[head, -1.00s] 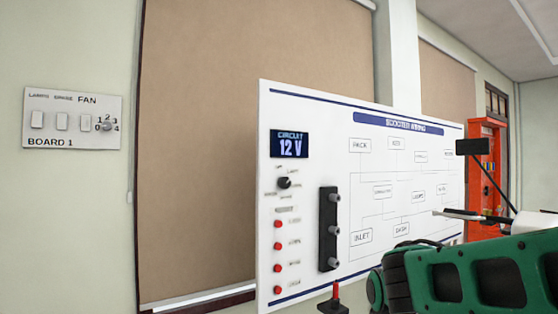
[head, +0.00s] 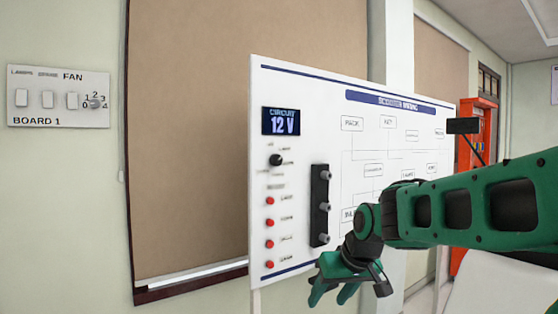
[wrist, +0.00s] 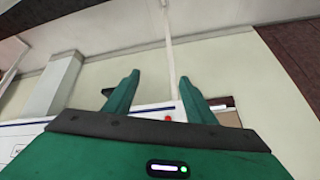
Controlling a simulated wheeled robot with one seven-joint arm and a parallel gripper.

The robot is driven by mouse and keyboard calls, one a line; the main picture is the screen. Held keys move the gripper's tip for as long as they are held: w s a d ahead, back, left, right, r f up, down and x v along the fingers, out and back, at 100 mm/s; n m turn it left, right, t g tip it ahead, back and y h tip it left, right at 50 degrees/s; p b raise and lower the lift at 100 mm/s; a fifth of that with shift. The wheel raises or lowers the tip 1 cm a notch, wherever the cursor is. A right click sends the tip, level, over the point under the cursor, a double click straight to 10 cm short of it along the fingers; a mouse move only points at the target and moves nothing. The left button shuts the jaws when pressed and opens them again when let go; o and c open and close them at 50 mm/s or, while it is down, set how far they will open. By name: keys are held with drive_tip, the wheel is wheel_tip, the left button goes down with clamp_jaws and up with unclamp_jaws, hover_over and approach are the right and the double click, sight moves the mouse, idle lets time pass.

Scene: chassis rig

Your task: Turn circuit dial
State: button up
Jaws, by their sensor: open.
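The circuit dial is a small black knob (head: 275,160) on the white wiring board, just below the blue display (head: 282,121) reading "CIRCUIT 12 V". Small labels, too fine to read, surround it. My gripper (head: 335,292) is green, open and empty, low in front of the board, below and to the right of the dial and apart from it. In the wrist view my gripper's two fingers (wrist: 158,95) are spread with nothing between them. The dial is not recognisable in the wrist view.
Below the dial is a column of several red buttons (head: 269,222). Beside them is a black strip (head: 319,205) with grey knobs. A switch panel marked BOARD 1 (head: 58,97) hangs on the left wall. A red cabinet (head: 485,130) stands behind the board at right.

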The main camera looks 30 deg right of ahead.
drive_tip(key=w+d+r+t, duration=0.2)
drive_tip(key=w+r+t, duration=0.1)
drive_tip(key=w+r, duration=0.3)
drive_tip(key=n+t+y, duration=0.1)
drive_tip(key=n+t, duration=0.3)
drive_tip(key=t, duration=0.5)
approach(278, 161)
drive_tip(key=w, duration=0.8)
drive_tip(key=shift+r, duration=0.1)
drive_tip(key=c, duration=1)
